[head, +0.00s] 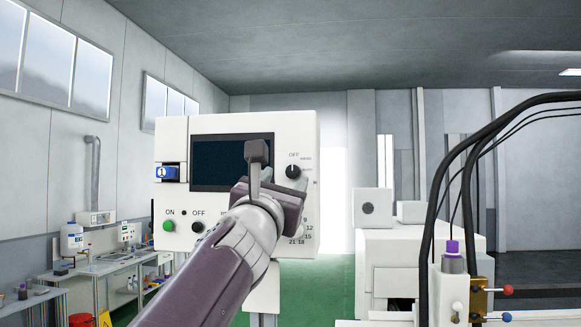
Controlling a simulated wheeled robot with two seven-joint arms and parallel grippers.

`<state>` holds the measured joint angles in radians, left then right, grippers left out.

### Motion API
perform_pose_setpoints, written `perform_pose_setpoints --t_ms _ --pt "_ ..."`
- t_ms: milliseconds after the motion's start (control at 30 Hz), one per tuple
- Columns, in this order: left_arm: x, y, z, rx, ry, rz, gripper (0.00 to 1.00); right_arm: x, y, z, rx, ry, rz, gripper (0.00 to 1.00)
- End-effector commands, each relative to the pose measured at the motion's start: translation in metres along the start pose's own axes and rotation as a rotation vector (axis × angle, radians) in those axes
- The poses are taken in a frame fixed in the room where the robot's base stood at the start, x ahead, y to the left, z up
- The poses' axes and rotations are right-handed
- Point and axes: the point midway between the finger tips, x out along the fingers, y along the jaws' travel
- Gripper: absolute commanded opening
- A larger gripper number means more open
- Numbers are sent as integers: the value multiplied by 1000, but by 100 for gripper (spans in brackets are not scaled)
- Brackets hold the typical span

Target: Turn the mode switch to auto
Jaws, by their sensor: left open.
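The mode switch (293,171) is a round black knob at the upper right of a white control panel (310,130). Small labels surround it; OFF is readable above it, and the words to its right are too small to read surely. The knob's white mark points up and to the left, toward OFF. My left gripper (279,168) is in front of the panel with its fingers apart and nothing between them. One finger stands before the dark screen, the other just below the knob. I cannot tell whether it touches. My right gripper is not in view.
The panel has a dark screen (215,163), a green ON button (169,226), a black OFF button (198,227) and a dial partly hidden by my arm. White machinery (400,255) and black hoses (437,200) stand at right. A workbench (95,265) is at left.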

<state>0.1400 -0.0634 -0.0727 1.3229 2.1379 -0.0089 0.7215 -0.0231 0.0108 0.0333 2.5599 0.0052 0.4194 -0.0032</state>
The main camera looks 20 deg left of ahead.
Motion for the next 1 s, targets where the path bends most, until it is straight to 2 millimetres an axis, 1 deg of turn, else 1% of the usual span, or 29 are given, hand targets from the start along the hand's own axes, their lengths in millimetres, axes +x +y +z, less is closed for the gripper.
perform_pose_setpoints --t_ms 33,100,200,367,633,667,700,767,800,1000 --pt "13 1 4 1 1 0 53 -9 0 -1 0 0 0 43" --pt "25 1 4 0 1 0 53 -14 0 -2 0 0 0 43" --pt "38 1 3 2 0 -1 53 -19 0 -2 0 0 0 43" --pt "48 0 1 1 0 -1 53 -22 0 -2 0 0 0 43" --pt "49 0 0 2 0 -1 53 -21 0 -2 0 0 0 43" --pt "49 0 0 2 0 -1 47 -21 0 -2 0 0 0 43" --pt "49 0 0 2 0 -1 34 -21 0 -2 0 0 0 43" --pt "49 0 0 2 0 -1 14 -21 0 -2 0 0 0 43" --pt "49 0 0 2 0 -1 1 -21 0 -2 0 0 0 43" --pt "49 0 0 6 0 -3 0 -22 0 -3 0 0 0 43"
